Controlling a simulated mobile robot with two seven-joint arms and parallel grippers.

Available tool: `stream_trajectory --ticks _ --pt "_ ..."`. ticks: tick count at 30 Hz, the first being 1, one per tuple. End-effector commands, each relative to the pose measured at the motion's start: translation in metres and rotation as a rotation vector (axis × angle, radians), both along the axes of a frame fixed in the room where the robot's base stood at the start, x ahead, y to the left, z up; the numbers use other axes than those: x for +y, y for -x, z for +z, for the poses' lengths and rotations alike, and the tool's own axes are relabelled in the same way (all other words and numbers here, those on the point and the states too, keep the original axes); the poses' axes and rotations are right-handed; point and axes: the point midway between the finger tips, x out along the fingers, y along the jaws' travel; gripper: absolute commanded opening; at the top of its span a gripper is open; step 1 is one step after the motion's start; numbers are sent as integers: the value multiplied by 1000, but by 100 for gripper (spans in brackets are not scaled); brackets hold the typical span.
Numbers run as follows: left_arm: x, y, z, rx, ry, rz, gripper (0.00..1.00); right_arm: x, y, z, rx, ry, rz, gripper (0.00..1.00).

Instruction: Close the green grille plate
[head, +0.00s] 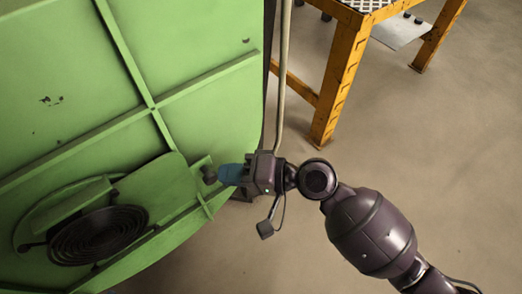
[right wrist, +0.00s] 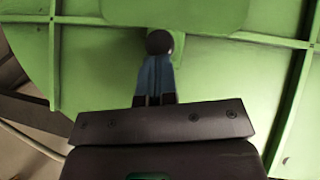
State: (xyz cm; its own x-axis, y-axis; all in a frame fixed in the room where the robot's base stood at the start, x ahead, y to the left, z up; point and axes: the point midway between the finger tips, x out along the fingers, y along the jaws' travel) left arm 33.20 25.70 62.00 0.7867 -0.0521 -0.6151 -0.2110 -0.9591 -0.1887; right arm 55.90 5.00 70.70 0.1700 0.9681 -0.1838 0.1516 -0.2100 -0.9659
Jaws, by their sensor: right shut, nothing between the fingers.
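The green grille plate (head: 160,190) lies against the large green furnace face at lower left. A dark round grille with concentric rings (head: 98,235) shows beside it. A dark round knob (head: 209,175) sticks out at the plate's right end; it also shows in the right wrist view (right wrist: 159,42). My right gripper (head: 222,175) has blue fingers, shut and empty, with the tips at the knob. The fingers also show in the right wrist view (right wrist: 156,75), just below the knob; I cannot tell whether they touch it. My left gripper is out of view.
The green furnace face (head: 190,50) has raised ribs and fills the left side. A thin upright pipe (head: 282,80) runs along its right edge. A yellow metal stand (head: 340,85) is at the top right. The floor (head: 460,150) on the right is clear.

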Motion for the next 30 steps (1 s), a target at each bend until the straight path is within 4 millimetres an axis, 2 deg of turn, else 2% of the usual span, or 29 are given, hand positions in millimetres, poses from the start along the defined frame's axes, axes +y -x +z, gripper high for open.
stream_trajectory --ticks 1,6,12,18,30 --pt "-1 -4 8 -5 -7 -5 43 12 7 10 -12 -3 2 0" --pt "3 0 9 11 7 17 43 45 31 8 -10 -4 1 0" --pt "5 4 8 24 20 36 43 73 51 5 -7 -2 0 0" --pt "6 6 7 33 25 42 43 83 60 2 -2 -1 0 0" --pt "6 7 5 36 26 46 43 85 62 -1 2 -1 3 0"
